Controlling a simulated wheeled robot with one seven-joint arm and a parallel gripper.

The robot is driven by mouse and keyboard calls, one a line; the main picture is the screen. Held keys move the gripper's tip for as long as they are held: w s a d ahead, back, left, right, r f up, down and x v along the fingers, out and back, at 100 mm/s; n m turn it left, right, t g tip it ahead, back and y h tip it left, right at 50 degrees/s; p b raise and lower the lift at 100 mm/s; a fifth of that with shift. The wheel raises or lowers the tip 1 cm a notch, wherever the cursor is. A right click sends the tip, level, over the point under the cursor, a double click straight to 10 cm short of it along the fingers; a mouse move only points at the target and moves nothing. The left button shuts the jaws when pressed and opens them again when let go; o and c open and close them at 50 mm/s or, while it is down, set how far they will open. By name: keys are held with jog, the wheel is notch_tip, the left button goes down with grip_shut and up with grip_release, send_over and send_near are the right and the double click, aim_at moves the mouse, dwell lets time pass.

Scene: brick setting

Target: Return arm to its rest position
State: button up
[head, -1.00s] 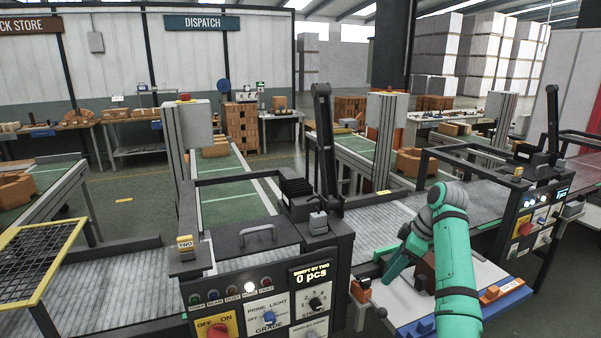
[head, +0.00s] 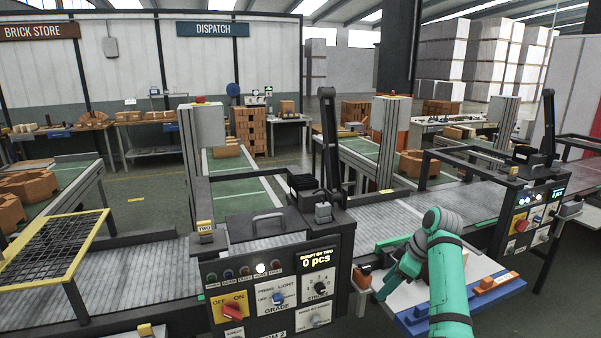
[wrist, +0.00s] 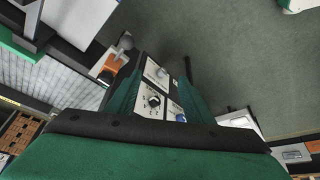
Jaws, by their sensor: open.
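My teal arm reaches in from the lower right of the head view and bends at a raised joint. Its end slants down and left, with my gripper (head: 381,294) near the left side of a white-topped stand with a blue front edge (head: 465,310). In the wrist view my gripper (wrist: 163,62) shows two dark green fingers spread apart with nothing held between them. A control panel with knobs (wrist: 155,100) shows behind the gap. The head view does not show the fingertips clearly.
A machine console (head: 270,285) with a red switch and display stands left of my arm. A grey conveyor (head: 385,225) runs behind it. A yellow-framed mesh (head: 45,245) is at far left. A second console (head: 530,215) is at right. Open floor lies at lower right.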

jog(key=a+f+m+t, duration=0.2)
jog(key=a+f, duration=0.6)
jog(key=f, duration=0.4)
jog(key=a+f+m+t, duration=0.1)
jog(key=a+f, duration=0.6)
jog(key=f, duration=0.5)
jog(key=s+a+f+m+t, duration=0.45)
jog(key=s+a+f, duration=0.65)
jog(key=s+f, duration=0.35)
jog(key=s+a+r+m+t+h, duration=0.2)
jog(key=s+m+h, duration=0.15)
jog(key=s, duration=2.15)
jog(key=s+d+r+m+t, duration=0.1)
jog(key=s+d+r+t, duration=0.2)
jog(key=s+r, duration=1.4)
notch_tip(320, 180, up, 4)
jog(key=shift+s+f, duration=0.2)
jog(key=shift+s, duration=0.1)
